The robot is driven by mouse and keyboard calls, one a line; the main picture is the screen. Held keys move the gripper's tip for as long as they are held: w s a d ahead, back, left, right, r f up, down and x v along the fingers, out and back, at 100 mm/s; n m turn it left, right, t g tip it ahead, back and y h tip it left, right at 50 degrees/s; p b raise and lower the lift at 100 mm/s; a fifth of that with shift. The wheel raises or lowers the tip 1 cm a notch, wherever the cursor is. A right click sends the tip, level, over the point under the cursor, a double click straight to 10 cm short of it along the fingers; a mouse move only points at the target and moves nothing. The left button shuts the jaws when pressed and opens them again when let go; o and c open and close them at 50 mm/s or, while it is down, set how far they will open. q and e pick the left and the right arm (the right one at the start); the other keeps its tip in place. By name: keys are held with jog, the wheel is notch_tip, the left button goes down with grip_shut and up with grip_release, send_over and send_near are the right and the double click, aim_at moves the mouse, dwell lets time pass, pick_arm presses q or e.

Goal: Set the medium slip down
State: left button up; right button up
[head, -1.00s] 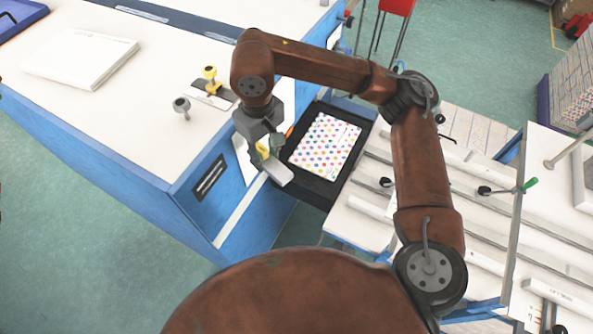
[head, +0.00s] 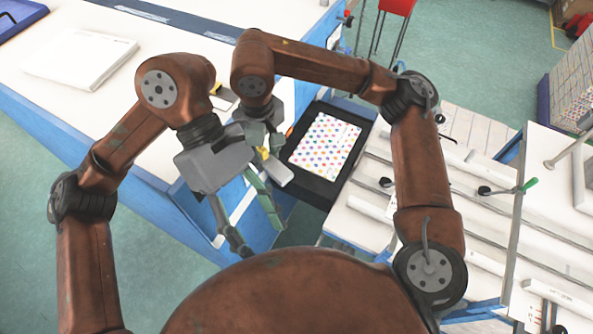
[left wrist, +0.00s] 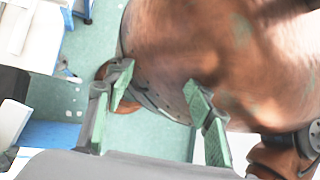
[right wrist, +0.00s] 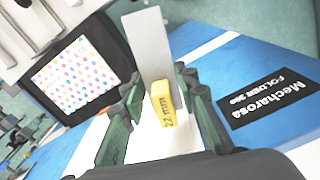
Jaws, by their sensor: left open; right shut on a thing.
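The medium slip appears to be the pale grey plate (right wrist: 150,48) with a yellow block (right wrist: 163,104) marked "22 mm" in the right wrist view. My right gripper (right wrist: 158,84) is shut on the yellow block. In the head view, the right gripper (head: 264,150) holds the slip (head: 281,174) in the air, near the blue-sided table's edge and left of the black tray. My left gripper (head: 259,236) is open and empty, lower in the head view. In the left wrist view, the left gripper (left wrist: 158,82) has its fingers apart with nothing between them.
A black tray (head: 318,193) holds a sheet with coloured dots (head: 326,145). The white table (head: 60,95) carries a white book (head: 80,60); its corner fittings are mostly hidden by my left arm. White rails (head: 480,210) stand at the right.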

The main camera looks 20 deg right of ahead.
pick_arm(q)
jog(key=d+f+m+t+y, duration=0.2)
jog(key=d+f+m+t, duration=0.1)
jog(key=d+f+t, duration=0.15)
jog(key=t+y, duration=0.4)
jog(key=t, duration=0.7)
send_near(280, 172)
notch_tip(280, 172, down, 2)
jog(key=shift+t, duration=0.25)
jog(key=shift+w+a+r+x, duration=0.1)
jog(key=shift+x, duration=1.35)
jog(key=shift+w+a+r+x, duration=0.1)
jog(key=shift+r+x, duration=0.05)
jog(key=shift+x, duration=1.25)
jog(key=shift+w+a+r+x, duration=0.1)
jog(key=shift+x, duration=1.35)
jog(key=shift+c, duration=0.2)
